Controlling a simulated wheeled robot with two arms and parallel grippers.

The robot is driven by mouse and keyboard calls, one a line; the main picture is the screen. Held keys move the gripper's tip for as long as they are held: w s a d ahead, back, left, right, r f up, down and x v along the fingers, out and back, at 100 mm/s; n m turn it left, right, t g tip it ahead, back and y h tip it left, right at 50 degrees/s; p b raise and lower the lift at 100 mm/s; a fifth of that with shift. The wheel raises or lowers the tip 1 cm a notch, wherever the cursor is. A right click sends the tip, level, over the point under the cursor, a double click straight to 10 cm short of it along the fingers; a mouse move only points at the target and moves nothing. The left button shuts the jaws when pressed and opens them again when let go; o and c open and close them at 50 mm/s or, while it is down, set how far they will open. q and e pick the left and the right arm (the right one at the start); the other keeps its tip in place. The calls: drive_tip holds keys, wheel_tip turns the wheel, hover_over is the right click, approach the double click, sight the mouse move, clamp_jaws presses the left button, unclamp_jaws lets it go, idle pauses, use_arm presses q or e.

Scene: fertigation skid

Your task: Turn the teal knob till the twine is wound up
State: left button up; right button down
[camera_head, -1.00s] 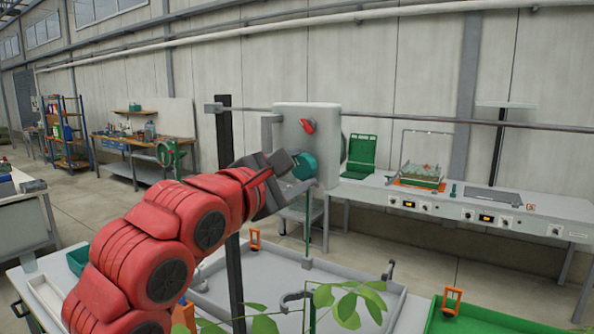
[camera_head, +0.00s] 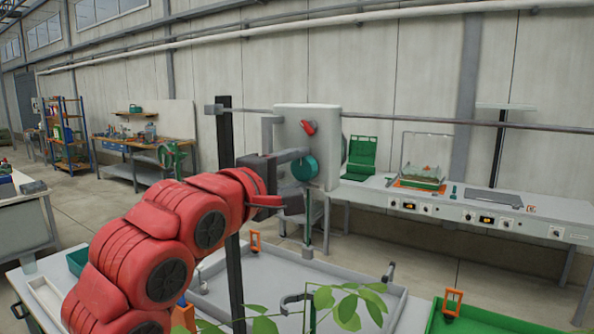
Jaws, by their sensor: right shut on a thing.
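The teal knob (camera_head: 307,168) sits on the front of a pale grey box (camera_head: 325,122), below a red pointer-shaped handle (camera_head: 309,127). My right gripper (camera_head: 296,172) comes in from the left on a red arm and is shut on the knob. One grey finger shows along the knob's upper left; the other is mostly hidden. A thin green twine (camera_head: 308,222) hangs straight down below the box, with a small grey piece (camera_head: 307,252) at its lower end, above the grey tray. My left gripper is not in view.
A black post (camera_head: 225,150) and a horizontal rail (camera_head: 420,118) stand by the box. Below is a wide grey tray (camera_head: 340,262), with leafy plants (camera_head: 345,304) in front and a green tray (camera_head: 490,318) at right. A bench (camera_head: 450,205) stands behind.

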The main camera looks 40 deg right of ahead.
idle(0.3)
drive_tip(key=shift+c, duration=1.4)
unclamp_jaws()
drive_tip(key=b+v, duration=0.5)
drive_tip(key=v, duration=1.2)
drive_tip(key=shift+a+b, duration=0.2)
drive_tip(key=shift+b, duration=0.1)
drive_tip(key=shift+s+f, duration=0.1)
drive_tip(key=shift+s, duration=0.05)
